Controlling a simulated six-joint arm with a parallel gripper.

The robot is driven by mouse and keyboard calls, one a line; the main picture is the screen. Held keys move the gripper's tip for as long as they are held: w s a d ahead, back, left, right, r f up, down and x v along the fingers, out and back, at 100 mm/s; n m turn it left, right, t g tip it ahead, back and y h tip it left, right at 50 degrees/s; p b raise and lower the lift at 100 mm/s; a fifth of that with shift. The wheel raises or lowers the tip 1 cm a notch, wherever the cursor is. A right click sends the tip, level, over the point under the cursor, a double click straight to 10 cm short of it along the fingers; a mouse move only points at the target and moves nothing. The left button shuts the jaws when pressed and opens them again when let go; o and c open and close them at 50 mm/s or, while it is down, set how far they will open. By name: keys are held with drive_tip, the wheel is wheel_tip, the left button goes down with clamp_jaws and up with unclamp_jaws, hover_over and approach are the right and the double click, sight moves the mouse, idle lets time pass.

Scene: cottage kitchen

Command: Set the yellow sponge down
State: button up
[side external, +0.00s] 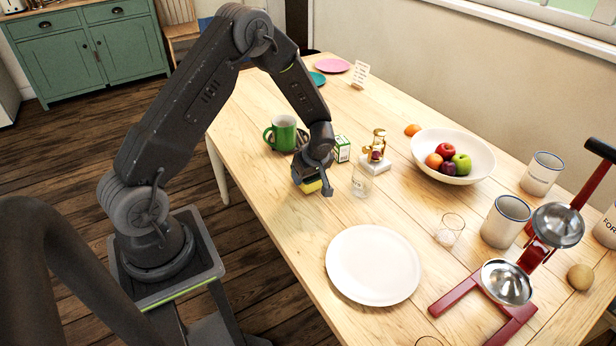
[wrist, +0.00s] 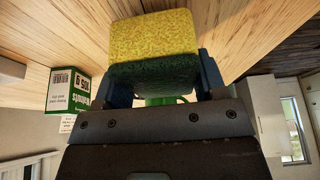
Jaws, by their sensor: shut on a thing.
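The yellow sponge (wrist: 152,38) has a dark green scouring layer (wrist: 152,74) and fills the space between my gripper's fingers in the wrist view. My gripper (side external: 310,182) is shut on it. In the side external view the sponge (side external: 312,187) shows as a small yellow edge under the gripper, low over the wooden table (side external: 290,235). I cannot tell whether it touches the table. Most of the sponge is hidden there by the gripper.
A green mug (side external: 284,133) stands just behind left of my gripper. A small green-and-white box (side external: 342,149) and a clear glass (side external: 361,183) stand close to its right. A white plate (side external: 373,266) lies nearer the front. The table to the gripper's front left is clear.

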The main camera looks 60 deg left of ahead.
drive_tip(key=shift+f, duration=0.7)
drive_tip(key=shift+f, duration=0.15)
drive_tip(key=o, duration=0.9)
